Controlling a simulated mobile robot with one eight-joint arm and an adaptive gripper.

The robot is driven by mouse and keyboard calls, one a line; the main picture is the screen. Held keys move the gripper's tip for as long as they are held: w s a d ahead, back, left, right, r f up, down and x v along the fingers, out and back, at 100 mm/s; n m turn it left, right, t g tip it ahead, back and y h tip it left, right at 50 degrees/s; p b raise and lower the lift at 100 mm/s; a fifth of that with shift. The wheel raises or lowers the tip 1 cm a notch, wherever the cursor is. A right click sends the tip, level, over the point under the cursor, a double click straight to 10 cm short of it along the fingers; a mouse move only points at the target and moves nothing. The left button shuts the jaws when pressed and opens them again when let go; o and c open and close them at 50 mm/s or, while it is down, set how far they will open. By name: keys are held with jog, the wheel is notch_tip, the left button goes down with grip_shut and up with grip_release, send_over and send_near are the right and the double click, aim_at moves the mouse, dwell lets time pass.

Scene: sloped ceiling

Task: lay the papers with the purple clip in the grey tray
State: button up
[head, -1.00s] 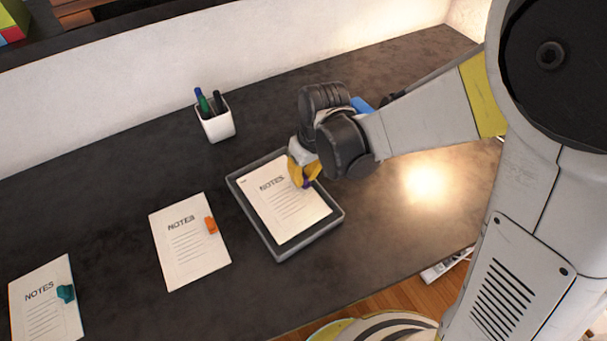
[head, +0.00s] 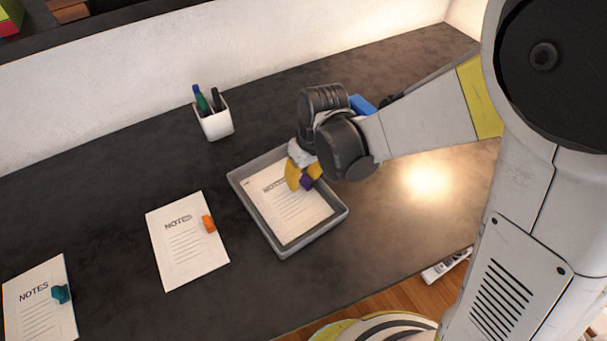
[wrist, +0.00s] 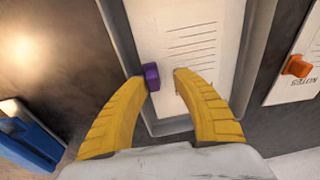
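The white notes papers with the purple clip (head: 290,215) lie inside the grey tray (head: 338,222), within its raised walls. They also show in the wrist view (wrist: 195,35). The purple clip (wrist: 151,77) sits at the papers' edge. My gripper (head: 304,177) is low over the tray's upper right part. In the wrist view its yellow fingers (wrist: 161,80) are apart, with the clip beside the left fingertip and a gap before the right one. The gripper hides part of the papers' top edge and the tray's wall in the head view.
Papers with an orange clip (head: 187,245) lie left of the tray, and papers with a teal clip (head: 38,305) lie farther left. A white pen cup (head: 214,124) stands behind.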

notch_tip(320, 180, up, 12)
jog(key=s+d, duration=0.1)
jog(key=shift+d, duration=0.35)
jog(key=shift+f, duration=0.1)
jog(key=s+d+r+m+t, duration=0.2)
jog(key=s+d+m+t, duration=0.1)
jog(key=d, duration=0.6)
jog(key=s+d+r+m+t+h, duration=0.1)
jog(key=s+d+r+m+t, duration=0.2)
jog(key=d, duration=0.6)
jog(key=shift+s+d+m+h, duration=0.35)
jog(key=shift+s+m, duration=0.35)
jog(key=shift+s, duration=0.4)
